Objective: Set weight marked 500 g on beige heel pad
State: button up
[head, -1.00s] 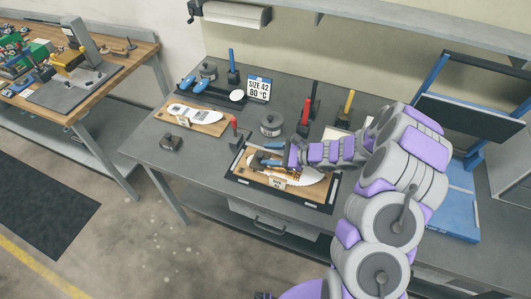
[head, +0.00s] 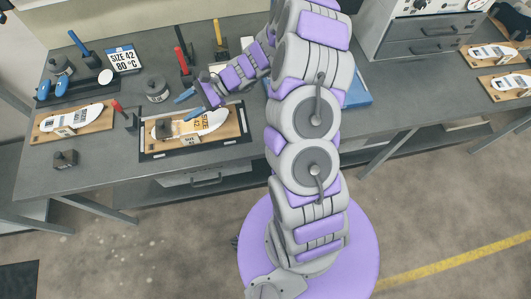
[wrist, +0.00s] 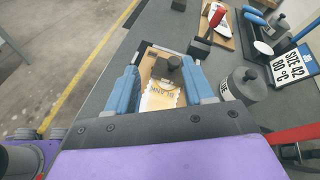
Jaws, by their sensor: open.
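In the wrist view the weight (wrist: 172,66) lies between and beyond my fingertips. Its mark cannot be read. It covers most of the heel, so little of the beige pad shows. My gripper (head: 181,108) is open, its blue fingers apart and clear of the weight. A similar dark weight (head: 65,160) stands on the bench at the left, also unreadable.
The insole's board lies in a black-edged frame (head: 148,155). A red-handled tool (head: 129,118) and a grey lidded can (head: 156,90) stand close by. Another insole board (head: 95,118) and a SIZE 42, 80 °C sign (head: 122,58) are at left. Bare bench (head: 105,172) lies in front.

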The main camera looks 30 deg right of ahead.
jog(key=s+a+r+n+g+h, duration=0.25)
jog(key=s+r+n, duration=0.3)
jog(key=s, duration=0.35)
jog(key=s+a+r+n+g+h, duration=0.2)
jog(key=s+r+n+g, duration=0.15)
jog(key=s+r, duration=0.35)
jog(key=s+d+r+n+t+h, duration=0.1)
jog(key=s+d+n+h, duration=0.2)
jog(key=s+d, duration=0.3)
jog(key=s+d+r+n+h, duration=0.2)
jog(key=s+d+h, duration=0.4)
jog(key=s, duration=0.7)
jog(key=shift+r+n+t, duration=0.15)
jog(key=shift+n+t, duration=0.25)
jog(key=shift+n, duration=0.3)
